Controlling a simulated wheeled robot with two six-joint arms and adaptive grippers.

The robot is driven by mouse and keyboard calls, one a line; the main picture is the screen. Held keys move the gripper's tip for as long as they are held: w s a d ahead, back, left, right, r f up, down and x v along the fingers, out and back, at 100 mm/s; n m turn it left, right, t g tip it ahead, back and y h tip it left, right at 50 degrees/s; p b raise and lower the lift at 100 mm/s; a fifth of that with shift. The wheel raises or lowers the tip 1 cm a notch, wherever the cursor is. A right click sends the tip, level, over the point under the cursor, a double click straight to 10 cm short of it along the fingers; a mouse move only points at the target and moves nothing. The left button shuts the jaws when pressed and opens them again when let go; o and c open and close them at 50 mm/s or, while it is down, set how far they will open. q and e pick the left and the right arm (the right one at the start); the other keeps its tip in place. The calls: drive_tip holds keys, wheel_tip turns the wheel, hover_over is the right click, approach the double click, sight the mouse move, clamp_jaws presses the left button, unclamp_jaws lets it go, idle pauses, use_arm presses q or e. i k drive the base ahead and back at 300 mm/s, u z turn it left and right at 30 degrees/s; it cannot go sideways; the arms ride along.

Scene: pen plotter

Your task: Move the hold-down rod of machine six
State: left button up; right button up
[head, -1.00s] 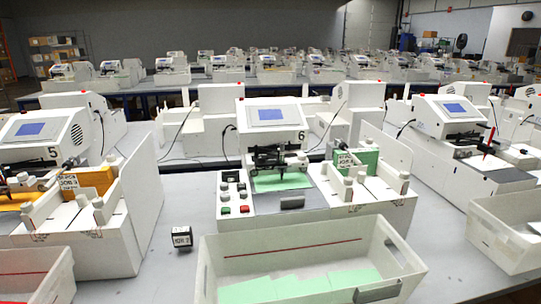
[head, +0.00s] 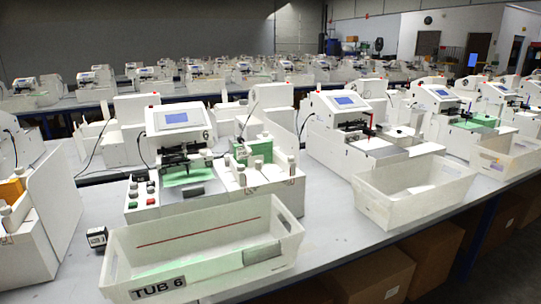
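Machine six (head: 197,139) is a white plotter with a blue screen and a "6" on its housing, left of centre in the head view. A dark carriage assembly (head: 185,156) spans its opening, above green paper (head: 188,177). The hold-down rod is too small to tell apart from the other dark parts there. Red, green and dark buttons (head: 143,188) sit on the panel at its left. A green stack (head: 254,150) stands in the feeder at its right. Neither of my grippers shows.
A white bin labelled "TUB 6" (head: 203,228), with green sheets inside, stands in front of machine six. A small black-and-white block (head: 97,237) sits left of it. Another white tub (head: 408,190) and machine (head: 351,130) stand at right. Cardboard boxes (head: 375,275) are under the table.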

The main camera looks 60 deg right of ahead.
sight(248, 150)
drive_tip(key=u, duration=0.1)
drive_tip(key=k, duration=0.1)
drive_tip(key=z, duration=1.25)
